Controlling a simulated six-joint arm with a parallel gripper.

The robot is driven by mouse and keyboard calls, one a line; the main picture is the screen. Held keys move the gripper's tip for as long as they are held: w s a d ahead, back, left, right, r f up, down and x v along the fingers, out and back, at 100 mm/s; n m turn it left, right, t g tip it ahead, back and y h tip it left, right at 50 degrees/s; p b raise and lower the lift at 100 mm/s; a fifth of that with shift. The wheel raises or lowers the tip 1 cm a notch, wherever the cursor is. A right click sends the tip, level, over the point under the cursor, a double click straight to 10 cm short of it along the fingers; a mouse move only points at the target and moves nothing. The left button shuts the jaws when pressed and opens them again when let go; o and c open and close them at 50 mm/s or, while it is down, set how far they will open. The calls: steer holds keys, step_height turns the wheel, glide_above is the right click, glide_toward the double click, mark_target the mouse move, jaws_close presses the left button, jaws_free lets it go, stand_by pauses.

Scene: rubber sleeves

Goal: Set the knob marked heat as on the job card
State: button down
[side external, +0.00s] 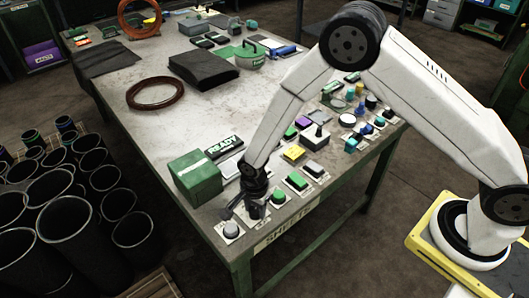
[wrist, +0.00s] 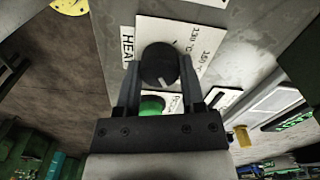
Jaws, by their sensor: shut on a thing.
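The heat knob (wrist: 158,62) is round and dark, with a pale pointer mark on its face. It sits on a white plate (wrist: 207,46) marked HEAT, partly cut off, with temperature marks around 130 and 150 °C. My gripper (wrist: 161,68) is shut on the knob, one finger on each side. In the side external view my gripper (side external: 254,208) is down at the near left end of the bench, and it hides most of the knob. I cannot make out a job card for certain.
A green button (wrist: 152,105) shows between my fingers. Beside my gripper stand a green box (side external: 195,178), a READY sign (side external: 223,146) and a grey round button (side external: 231,230). More controls line the bench (side external: 140,110) edge to the right. Black sleeves (side external: 65,225) stand at left.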

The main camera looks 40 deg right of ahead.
mark_target(255, 209)
steer(key=shift+c, duration=1)
jaws_free()
steer(key=shift+r, duration=3.85)
